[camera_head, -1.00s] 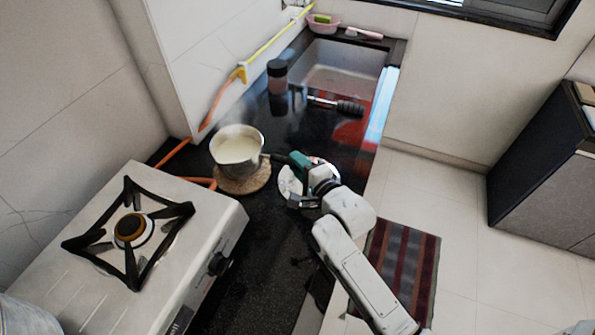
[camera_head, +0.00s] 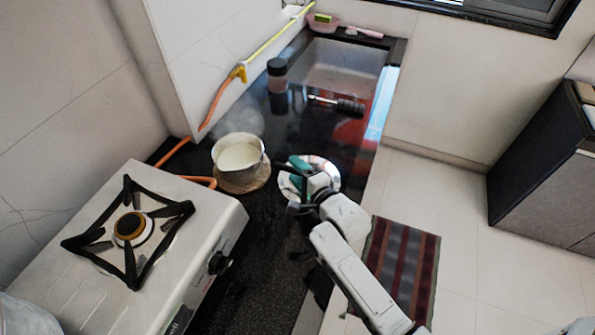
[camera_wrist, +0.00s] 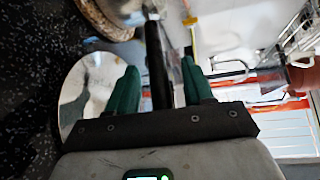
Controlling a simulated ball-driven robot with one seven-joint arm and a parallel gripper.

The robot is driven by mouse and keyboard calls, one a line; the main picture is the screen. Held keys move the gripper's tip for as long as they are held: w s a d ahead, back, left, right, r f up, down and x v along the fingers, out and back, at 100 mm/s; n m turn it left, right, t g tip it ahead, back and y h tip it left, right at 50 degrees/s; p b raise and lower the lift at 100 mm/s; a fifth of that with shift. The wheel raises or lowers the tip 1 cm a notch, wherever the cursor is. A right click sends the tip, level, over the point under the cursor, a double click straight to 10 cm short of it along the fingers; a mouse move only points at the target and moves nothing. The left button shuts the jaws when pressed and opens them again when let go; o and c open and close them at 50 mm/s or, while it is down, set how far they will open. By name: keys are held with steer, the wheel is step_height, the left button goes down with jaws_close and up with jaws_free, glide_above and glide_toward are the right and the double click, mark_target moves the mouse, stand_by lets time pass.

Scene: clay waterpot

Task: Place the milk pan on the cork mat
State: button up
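The milk pan (camera_head: 238,154), a steel pot with white milk in it, stands upright on the round cork mat (camera_head: 246,185) between stove and sink. My gripper (camera_head: 292,171) is to the right of the pan. In the wrist view its green fingers (camera_wrist: 158,66) are spread apart, with the pan's black handle (camera_wrist: 157,70) between them and a gap on each side. The cork mat's edge (camera_wrist: 97,20) and part of the pan show at the top left there. The handle is hard to make out in the head view.
A shiny round steel plate (camera_head: 325,165) lies under my gripper. The white gas stove (camera_head: 205,225) is at the left front. An orange hose (camera_head: 212,108) runs along the wall.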

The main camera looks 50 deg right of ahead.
steer(key=shift+r, duration=0.2)
steer(key=b+v, duration=0.1)
steer(key=v, duration=1.1)
